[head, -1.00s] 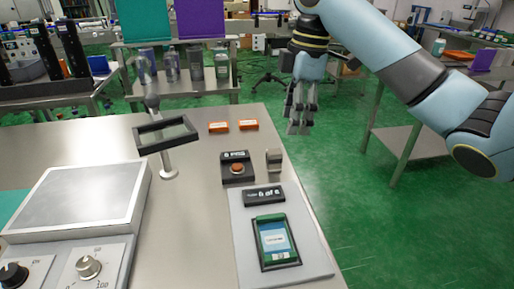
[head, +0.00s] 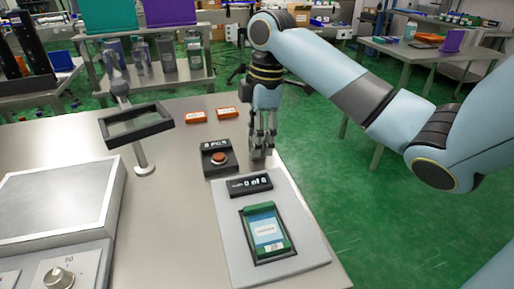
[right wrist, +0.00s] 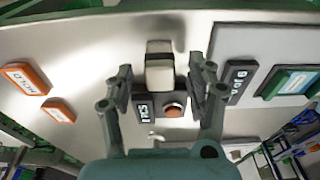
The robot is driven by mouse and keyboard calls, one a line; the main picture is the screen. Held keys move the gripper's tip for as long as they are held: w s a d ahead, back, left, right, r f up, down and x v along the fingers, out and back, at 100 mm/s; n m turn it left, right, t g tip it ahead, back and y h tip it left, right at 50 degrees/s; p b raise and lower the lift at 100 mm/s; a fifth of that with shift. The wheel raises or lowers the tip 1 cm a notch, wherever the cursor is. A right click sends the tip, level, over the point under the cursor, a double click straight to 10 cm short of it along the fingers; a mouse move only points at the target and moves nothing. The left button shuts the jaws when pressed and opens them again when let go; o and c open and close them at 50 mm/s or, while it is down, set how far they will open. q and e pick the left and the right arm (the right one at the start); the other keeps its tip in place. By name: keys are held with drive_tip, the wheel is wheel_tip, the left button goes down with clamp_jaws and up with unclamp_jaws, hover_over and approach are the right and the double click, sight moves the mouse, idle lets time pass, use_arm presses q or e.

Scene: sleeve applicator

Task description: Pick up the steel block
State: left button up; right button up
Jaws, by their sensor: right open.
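In the head view my right gripper (head: 260,151) points down over the right part of the steel table, at the block's spot. Its fingers largely hide the block there. Whether the fingertips are level with the block is hard to tell. My left gripper is not in view.
A black counter box with a red button (head: 218,158) stands close left of the gripper. Two orange labels (head: 195,116) lie behind it. In front is a pale board (head: 301,246) with a green-framed packet (head: 266,233). A framed panel on a stand (head: 136,124) is further left.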

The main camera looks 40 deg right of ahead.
drive_tip(key=shift+f, duration=0.35)
drive_tip(key=shift+c, duration=0.5)
clamp_jaws()
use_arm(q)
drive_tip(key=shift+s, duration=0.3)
use_arm(e)
drive_tip(key=shift+r, duration=0.1)
drive_tip(key=shift+r, duration=0.45)
drive_tip(key=r, duration=0.2)
drive_tip(key=s+r, duration=0.1)
drive_tip(key=shift+d+r+p, duration=0.2)
drive_tip(key=shift+r+p, duration=0.15)
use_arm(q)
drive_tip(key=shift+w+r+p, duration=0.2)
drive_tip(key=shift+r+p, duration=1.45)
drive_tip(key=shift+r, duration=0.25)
use_arm(e)
drive_tip(key=s+d+r, duration=0.2)
drive_tip(key=s+r, duration=0.4)
drive_tip(key=s, duration=0.4)
drive_tip(key=shift+s+d+r, duration=0.15)
